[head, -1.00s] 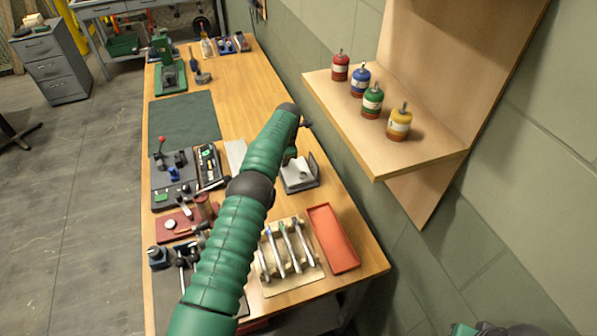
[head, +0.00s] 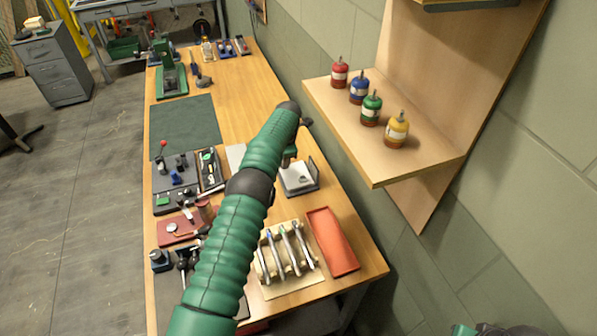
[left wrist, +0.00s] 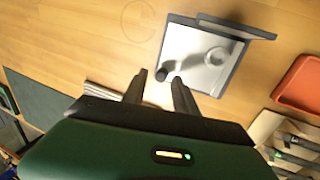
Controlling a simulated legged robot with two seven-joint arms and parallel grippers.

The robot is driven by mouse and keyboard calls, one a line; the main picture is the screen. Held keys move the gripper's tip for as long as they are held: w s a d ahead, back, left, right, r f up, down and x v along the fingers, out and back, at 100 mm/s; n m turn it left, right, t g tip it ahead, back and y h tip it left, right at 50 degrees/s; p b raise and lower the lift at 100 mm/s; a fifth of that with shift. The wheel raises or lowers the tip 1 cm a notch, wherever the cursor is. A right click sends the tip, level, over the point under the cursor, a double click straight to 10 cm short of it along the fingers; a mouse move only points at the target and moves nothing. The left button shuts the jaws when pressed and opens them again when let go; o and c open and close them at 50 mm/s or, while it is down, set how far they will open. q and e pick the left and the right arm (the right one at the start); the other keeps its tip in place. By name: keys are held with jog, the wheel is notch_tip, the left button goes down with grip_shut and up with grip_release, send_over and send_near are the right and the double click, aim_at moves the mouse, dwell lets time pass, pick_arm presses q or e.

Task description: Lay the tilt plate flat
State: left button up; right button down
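A square device with a silver-grey top and dark rim (head: 298,180) sits on the wooden bench below my left forearm's end. In the left wrist view its silver face (left wrist: 193,60) carries a round, pale raised part, and a small dark knob sits at its near left corner. A dark flap (left wrist: 235,27) stands up along its far edge; I take this hinged part to be the tilt plate. My left gripper (left wrist: 159,80) is open and empty, its fingertips at the knob's corner; contact cannot be told.
An orange tray (head: 332,241) and a rack of several pen-like tools (head: 284,252) are near the device. A wall shelf (head: 385,150) with several coloured bottles overhangs at the right. Fixtures line the bench's left edge. Bare wood lies beyond the device.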

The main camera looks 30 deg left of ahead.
pick_arm(q)
jog(key=v, duration=0.1)
jog(key=p+v, duration=0.1)
jog(key=v, duration=0.1)
jog(key=p+v, duration=0.1)
jog(key=shift+w+a+r, duration=0.2)
jog(key=shift+a+r, duration=0.05)
jog(key=shift+r, duration=0.15)
jog(key=shift+f, duration=0.1)
